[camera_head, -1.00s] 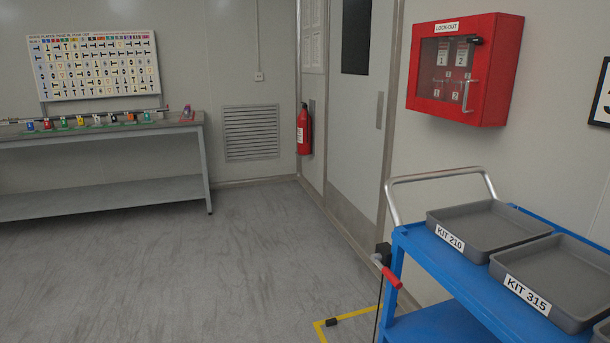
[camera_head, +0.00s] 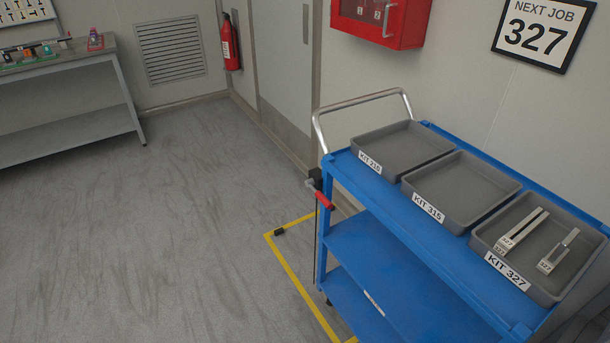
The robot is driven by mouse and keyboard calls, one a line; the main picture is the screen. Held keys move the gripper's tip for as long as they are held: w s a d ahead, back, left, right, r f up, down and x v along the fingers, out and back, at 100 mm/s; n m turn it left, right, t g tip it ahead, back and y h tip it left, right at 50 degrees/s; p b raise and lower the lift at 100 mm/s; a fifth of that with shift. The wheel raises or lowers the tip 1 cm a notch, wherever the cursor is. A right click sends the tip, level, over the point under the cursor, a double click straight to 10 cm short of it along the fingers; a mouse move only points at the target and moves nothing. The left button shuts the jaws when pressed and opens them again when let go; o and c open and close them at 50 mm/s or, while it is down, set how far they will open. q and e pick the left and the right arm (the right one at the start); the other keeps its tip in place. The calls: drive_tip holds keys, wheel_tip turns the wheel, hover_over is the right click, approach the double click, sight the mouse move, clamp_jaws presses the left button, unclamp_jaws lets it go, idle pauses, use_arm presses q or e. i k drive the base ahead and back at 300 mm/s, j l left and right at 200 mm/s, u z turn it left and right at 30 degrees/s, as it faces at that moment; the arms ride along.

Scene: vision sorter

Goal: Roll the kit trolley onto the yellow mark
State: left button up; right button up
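The blue kit trolley (camera_head: 390,260) stands at the right against the wall, with a metal push handle (camera_head: 362,103) at its far end. Its top holds three grey trays: KIT 210 (camera_head: 408,143), KIT 315 (camera_head: 465,185) and KIT 327 (camera_head: 497,229). The KIT 327 tray holds two metal fork-like pieces (camera_head: 524,229); the other two look empty. The yellow mark (camera_head: 290,271) is a floor outline, partly hidden by the trolley. Neither gripper is in view.
A small black block (camera_head: 279,232) lies at the yellow outline's corner. A grey bench (camera_head: 75,115) stands at the far left. A red lock-out box (camera_head: 385,18) and a NEXT JOB 327 sign (camera_head: 543,32) hang on the wall.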

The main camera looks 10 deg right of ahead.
sight(402, 277)
drive_tip(key=z, duration=1.35)
drive_tip(key=i+j+z, duration=0.1)
drive_tip(key=i+j, duration=0.05)
drive_tip(key=j, duration=0.1)
